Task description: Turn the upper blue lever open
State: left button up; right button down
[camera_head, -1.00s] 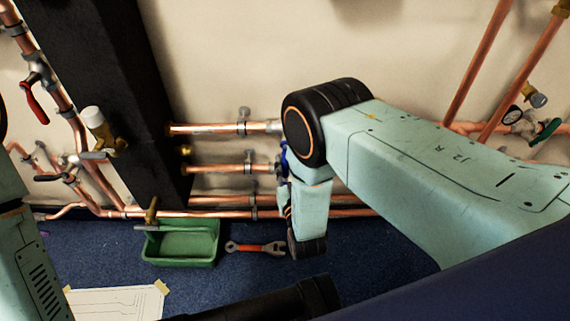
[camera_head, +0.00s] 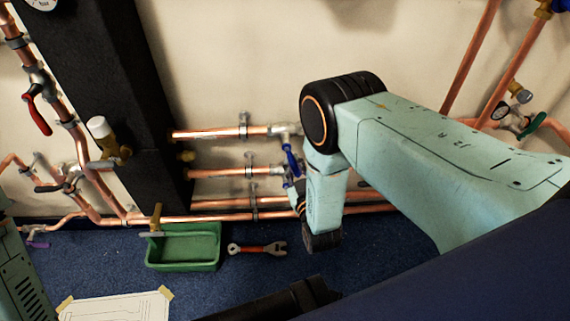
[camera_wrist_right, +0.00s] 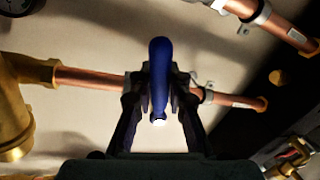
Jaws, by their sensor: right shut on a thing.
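The upper blue lever (camera_head: 291,160) hangs down, slightly slanted, from a grey valve on the upper copper pipe (camera_head: 225,133) in the head view. More blue (camera_head: 299,188) shows just below it, beside the lower pipe's valve, partly behind my right arm. My right gripper (camera_wrist_right: 158,92) is shut on a blue lever (camera_wrist_right: 159,70), which stands between its two fingers in the right wrist view. The head view mostly hides the fingertips, so I cannot tell for certain which blue lever is held. My left gripper is not in view.
A black pillar (camera_head: 100,90) stands left of the pipes. A green tray (camera_head: 183,266) and an orange-and-grey wrench (camera_head: 257,249) lie on the blue floor. Red (camera_head: 38,112) and green (camera_head: 531,126) handles sit on other pipework. A paper sheet (camera_head: 115,308) lies at front left.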

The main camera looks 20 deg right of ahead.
jog(key=n+p, duration=0.1)
jog(key=s+d+n+g+p, duration=0.1)
jog(key=n, duration=0.1)
jog(key=shift+d+r, duration=0.2)
jog(key=shift+r, duration=0.15)
jog(key=shift+s+d+r+n+g+h+p, duration=0.1)
jog(key=shift+d+r+n+g+h+p, duration=0.25)
jog(key=shift+r+n+p, duration=0.95)
jog(key=shift+s+d+r+n+g+h+p, duration=0.1)
jog(key=shift+d+r+n+h+p, duration=0.55)
jog(key=shift+n, duration=1.25)
jog(key=shift+s+d+r+n+g+h+p, duration=0.1)
jog(key=shift+d+r+n+g+h+p, duration=0.35)
jog(key=shift+n+p, duration=0.95)
jog(key=shift+a+r+n+y, duration=0.1)
jog(key=shift+n+y, duration=0.15)
jog(key=shift+n, duration=0.05)
jog(key=c, duration=1.3)
grip_release()
jog(key=shift+r+t, duration=0.15)
jog(key=shift+t, duration=0.15)
jog(key=shift+w, duration=0.15)
